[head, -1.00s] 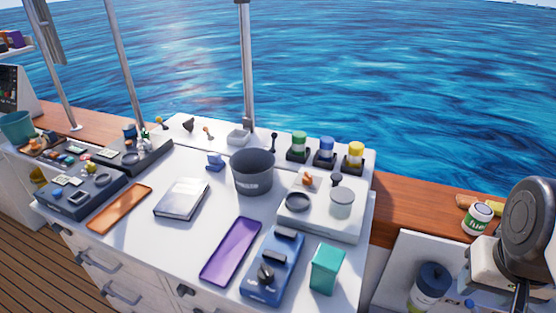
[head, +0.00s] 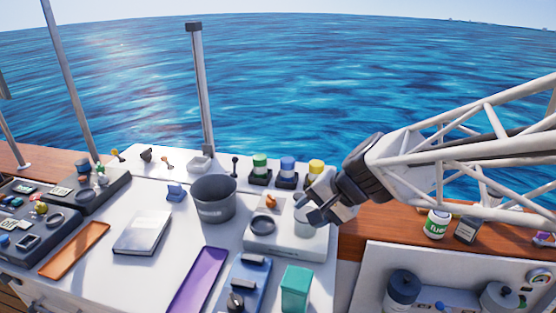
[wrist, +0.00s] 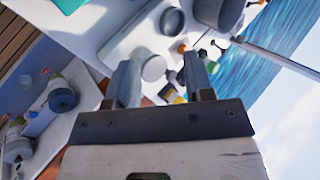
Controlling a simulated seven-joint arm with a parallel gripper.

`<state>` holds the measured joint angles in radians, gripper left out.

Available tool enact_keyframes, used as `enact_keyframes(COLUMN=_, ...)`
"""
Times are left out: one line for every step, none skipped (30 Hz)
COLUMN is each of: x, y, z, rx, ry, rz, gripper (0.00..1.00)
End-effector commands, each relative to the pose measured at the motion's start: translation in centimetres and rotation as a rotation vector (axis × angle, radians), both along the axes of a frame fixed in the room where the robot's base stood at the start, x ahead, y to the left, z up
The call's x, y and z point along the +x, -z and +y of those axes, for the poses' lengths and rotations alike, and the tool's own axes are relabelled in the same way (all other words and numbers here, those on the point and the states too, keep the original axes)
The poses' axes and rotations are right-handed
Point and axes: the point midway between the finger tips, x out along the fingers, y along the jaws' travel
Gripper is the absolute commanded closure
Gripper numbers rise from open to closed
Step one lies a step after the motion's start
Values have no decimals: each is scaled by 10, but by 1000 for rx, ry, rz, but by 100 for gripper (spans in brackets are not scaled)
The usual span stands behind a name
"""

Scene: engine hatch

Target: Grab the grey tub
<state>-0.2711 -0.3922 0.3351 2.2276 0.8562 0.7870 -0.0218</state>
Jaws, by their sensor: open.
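A small light grey round tub (head: 304,226) stands on a raised white panel at the right of the worktop. My gripper (head: 321,212) is at its upper right in the head view and hides part of it. In the wrist view the light grey tub (wrist: 153,68) shows beyond and between my two fingers; my gripper (wrist: 161,82) is open, with nothing visibly held. A larger dark grey bucket (head: 213,200) with a label stands left of the panel, apart from my gripper; the wrist view shows it (wrist: 218,12) at the top.
Green, blue and yellow-capped bottles (head: 287,172) stand behind the panel. A black ring (head: 261,224) lies on it. A teal box (head: 295,289), blue device (head: 248,285) and purple tray (head: 198,280) are in front. A metal post (head: 201,90) rises behind the bucket.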

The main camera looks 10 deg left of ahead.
Motion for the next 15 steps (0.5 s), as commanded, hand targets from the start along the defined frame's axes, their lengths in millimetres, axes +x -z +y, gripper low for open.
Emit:
enact_keyframes(x=10, y=6, z=19, rx=38, ry=15, rz=22, gripper=52)
enact_keyframes(x=16, y=7, z=30, rx=63, ry=28, rz=33, gripper=52)
enact_keyframes(x=23, y=11, z=44, rx=95, ry=46, rz=50, gripper=52)
enact_keyframes(x=29, y=13, z=55, rx=119, ry=60, rz=62, gripper=52)
enact_keyframes(x=35, y=16, z=65, rx=141, ry=75, rz=75, gripper=52)
enact_keyframes(x=42, y=19, z=80, rx=172, ry=94, rz=92, gripper=52)
enact_keyframes(x=47, y=23, z=91, rx=193, ry=109, rz=106, gripper=52)
enact_keyframes(x=52, y=26, z=101, rx=215, ry=125, rz=119, gripper=52)
enact_keyframes(x=58, y=31, z=115, rx=241, ry=147, rz=138, gripper=52)
enact_keyframes(x=63, y=35, z=126, rx=261, ry=164, rz=152, gripper=52)
enact_keyframes(x=67, y=39, z=137, rx=281, ry=180, rz=168, gripper=52)
enact_keyframes(x=73, y=45, z=151, rx=305, ry=204, rz=188, gripper=52)
enact_keyframes(x=77, y=50, z=161, rx=323, ry=222, rz=203, gripper=52)
enact_keyframes(x=81, y=54, z=171, rx=340, ry=241, rz=217, gripper=52)
enact_keyframes(x=86, y=62, z=185, rx=361, ry=264, rz=239, gripper=52)
